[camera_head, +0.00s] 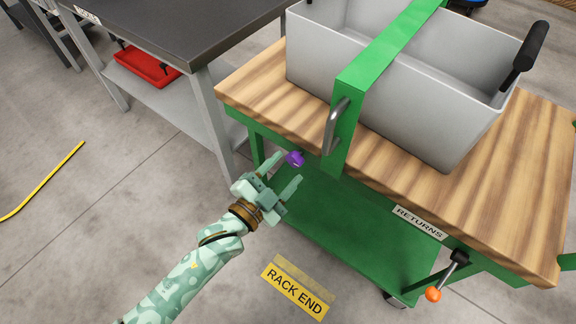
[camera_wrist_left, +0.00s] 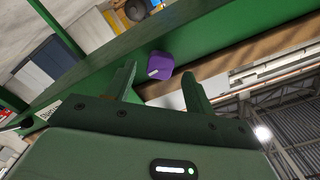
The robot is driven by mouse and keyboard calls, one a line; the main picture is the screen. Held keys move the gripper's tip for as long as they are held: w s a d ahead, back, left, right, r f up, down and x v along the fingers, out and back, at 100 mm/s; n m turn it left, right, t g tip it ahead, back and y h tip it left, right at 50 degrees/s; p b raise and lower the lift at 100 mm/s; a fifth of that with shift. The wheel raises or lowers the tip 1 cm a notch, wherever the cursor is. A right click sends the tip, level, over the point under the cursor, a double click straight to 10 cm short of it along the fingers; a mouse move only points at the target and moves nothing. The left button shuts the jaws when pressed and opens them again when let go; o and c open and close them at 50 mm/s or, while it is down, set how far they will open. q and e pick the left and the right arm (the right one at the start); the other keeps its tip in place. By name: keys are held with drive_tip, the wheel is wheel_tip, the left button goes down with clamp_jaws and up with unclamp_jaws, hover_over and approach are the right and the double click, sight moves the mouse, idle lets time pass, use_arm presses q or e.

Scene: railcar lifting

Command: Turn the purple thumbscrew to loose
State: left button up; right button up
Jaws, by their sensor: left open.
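The purple thumbscrew (camera_head: 295,159) sits at the green frame of the cart, under the edge of the wooden top. In the left wrist view the thumbscrew (camera_wrist_left: 160,65) shows just beyond and between the fingertips, with a small pale mark on its face. My left gripper (camera_head: 287,172) is open, its two fingers pointing toward the thumbscrew; its fingers also show in the left wrist view (camera_wrist_left: 160,80). No grip on the thumbscrew is visible, and whether a fingertip touches it I cannot tell. My right gripper is not in view.
The cart has a wooden top (camera_head: 520,220), a grey bin (camera_head: 420,125) under a green strap (camera_head: 385,45), and a lower green shelf (camera_head: 350,235). A dark-topped table (camera_head: 190,30) stands left, with a red tray (camera_head: 148,68) below.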

use_arm(q)
drive_tip(key=shift+x, duration=1.05)
drive_tip(key=c, duration=1)
drive_tip(key=shift+o, duration=0.2)
drive_tip(key=shift+r, duration=0.1)
